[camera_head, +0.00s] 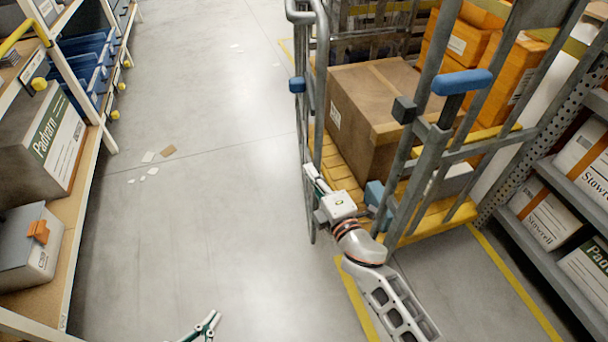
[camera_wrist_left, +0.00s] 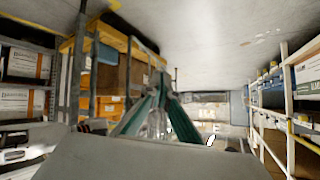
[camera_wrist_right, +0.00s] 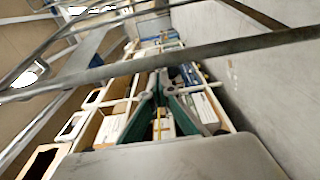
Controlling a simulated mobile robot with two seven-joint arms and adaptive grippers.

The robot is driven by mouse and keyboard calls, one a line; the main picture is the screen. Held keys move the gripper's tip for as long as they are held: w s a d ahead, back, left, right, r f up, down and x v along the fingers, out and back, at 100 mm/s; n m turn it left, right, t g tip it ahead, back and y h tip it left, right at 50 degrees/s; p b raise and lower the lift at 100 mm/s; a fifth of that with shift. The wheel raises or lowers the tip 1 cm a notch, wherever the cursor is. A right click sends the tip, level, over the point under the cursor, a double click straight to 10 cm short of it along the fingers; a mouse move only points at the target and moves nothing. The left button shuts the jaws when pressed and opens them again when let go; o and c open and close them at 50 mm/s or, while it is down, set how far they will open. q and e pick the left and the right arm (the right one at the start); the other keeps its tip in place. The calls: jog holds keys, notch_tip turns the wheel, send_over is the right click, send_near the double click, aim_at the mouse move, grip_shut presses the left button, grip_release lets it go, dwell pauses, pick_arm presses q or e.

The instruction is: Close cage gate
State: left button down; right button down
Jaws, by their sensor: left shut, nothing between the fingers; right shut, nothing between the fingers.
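A grey tubular cage (camera_head: 427,75) stands at the right in the head view. Its narrow left frame (camera_head: 318,100), seen nearly edge-on, has a small blue part; a right-hand frame carries a blue handle (camera_head: 462,82) and a dark block (camera_head: 404,110). I cannot tell for certain which frame is the gate. My right gripper (camera_head: 312,178) is shut and empty, close beside the left frame's lower part; contact is unclear. In the right wrist view a grey bar (camera_wrist_right: 200,52) crosses beyond its fingers (camera_wrist_right: 160,82). My left gripper (camera_head: 210,322) is shut and empty over the floor, low in the view.
Shelves with boxes stand at the left (camera_head: 85,185) and right (camera_head: 545,185). The grey aisle floor (camera_head: 205,200) is open, with small scraps on it.

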jog(key=shift+d, duration=0.1)
pick_arm(q)
jog(key=shift+s+a+p, duration=0.15)
jog(key=shift+a+p, duration=0.1)
jog(key=shift+p, duration=0.4)
pick_arm(e)
jog(key=w+d, duration=0.1)
jog(key=d, duration=0.9)
jog(key=shift+w+d, duration=0.15)
pick_arm(q)
jog(key=shift+r, duration=0.1)
